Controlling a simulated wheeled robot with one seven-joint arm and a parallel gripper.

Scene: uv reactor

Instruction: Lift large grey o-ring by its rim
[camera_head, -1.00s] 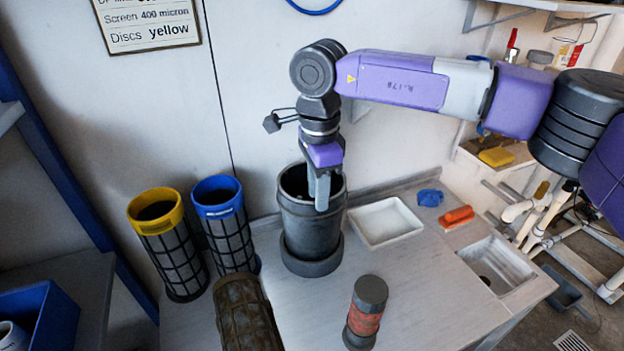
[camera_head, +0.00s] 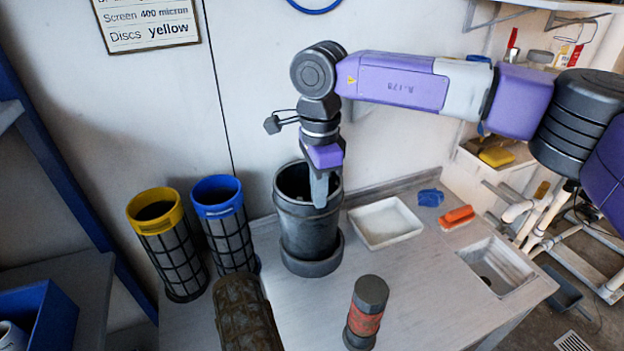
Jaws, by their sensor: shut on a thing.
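A dark grey open-topped canister (camera_head: 300,232), round with a thick rim, stands on the bench with a wide grey ring-like foot (camera_head: 312,267) around its bottom. My gripper (camera_head: 320,192) points down at the canister's near right rim and is shut on that rim wall. The fingers' inner side is partly hidden by the rim and wrist. No separate loose grey o-ring can be made out. The canister looks slightly tilted to the left.
A yellow-topped filter (camera_head: 174,250) and a blue-topped filter (camera_head: 231,240) stand close on the left. A brown mesh cylinder (camera_head: 246,315) and a red-banded cylinder (camera_head: 364,322) are in front. A white tray (camera_head: 385,238) lies to the right, near a sink opening (camera_head: 497,264).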

